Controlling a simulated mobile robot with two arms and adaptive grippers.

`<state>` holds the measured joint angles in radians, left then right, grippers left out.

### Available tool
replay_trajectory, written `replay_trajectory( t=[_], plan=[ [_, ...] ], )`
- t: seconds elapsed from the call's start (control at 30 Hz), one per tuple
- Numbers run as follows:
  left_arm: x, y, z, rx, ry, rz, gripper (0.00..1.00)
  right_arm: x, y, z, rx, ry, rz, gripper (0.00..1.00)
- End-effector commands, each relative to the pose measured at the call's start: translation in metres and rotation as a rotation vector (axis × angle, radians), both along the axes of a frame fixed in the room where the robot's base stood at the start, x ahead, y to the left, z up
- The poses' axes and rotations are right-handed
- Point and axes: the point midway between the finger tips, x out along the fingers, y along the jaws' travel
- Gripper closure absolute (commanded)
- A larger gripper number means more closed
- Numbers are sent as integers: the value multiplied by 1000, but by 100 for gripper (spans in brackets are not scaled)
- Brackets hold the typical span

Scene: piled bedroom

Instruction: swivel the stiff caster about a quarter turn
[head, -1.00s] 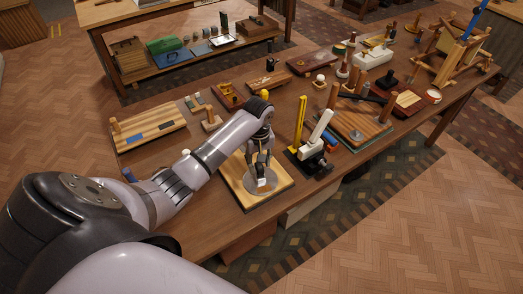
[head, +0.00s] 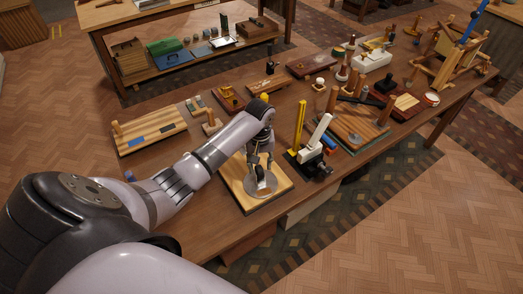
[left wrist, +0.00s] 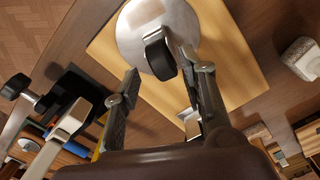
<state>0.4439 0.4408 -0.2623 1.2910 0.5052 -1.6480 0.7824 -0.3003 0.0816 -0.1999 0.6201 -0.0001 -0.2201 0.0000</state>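The caster has a round grey metal plate (head: 262,187) on a light wooden board (head: 238,180) near the table's front edge. In the left wrist view the plate (left wrist: 133,42) is at the top, with the caster's dark wheel (left wrist: 159,55) standing over it. My left gripper (head: 258,172) points down over the plate. In the left wrist view its two fingers (left wrist: 162,75) are spread apart. The wheel lies toward the gap between the fingertips, closer to the right finger; the left finger is clear of it. Whether the right finger touches the wheel I cannot tell. My right gripper is not in view.
A black-and-white clamp-like device (head: 315,145) and a yellow upright bar (head: 299,122) stand close right of the board. A wooden rack (head: 148,132) lies to the left. Several boards and tools fill the table's far side. Bare tabletop (head: 205,215) shows at the front left.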

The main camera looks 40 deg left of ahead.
Motion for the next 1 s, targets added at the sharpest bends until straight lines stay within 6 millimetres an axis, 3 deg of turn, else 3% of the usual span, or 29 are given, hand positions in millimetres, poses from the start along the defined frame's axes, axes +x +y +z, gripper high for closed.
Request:
replay_trajectory(
  t=[0.5,0.8,1.0],
  plan=[
    [0,0,-31,-1,2,2,62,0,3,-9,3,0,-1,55],
    [0,0,-33,0,0,1,62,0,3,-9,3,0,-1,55],
    [0,0,-33,-1,1,1,74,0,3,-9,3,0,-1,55]
  ],
)
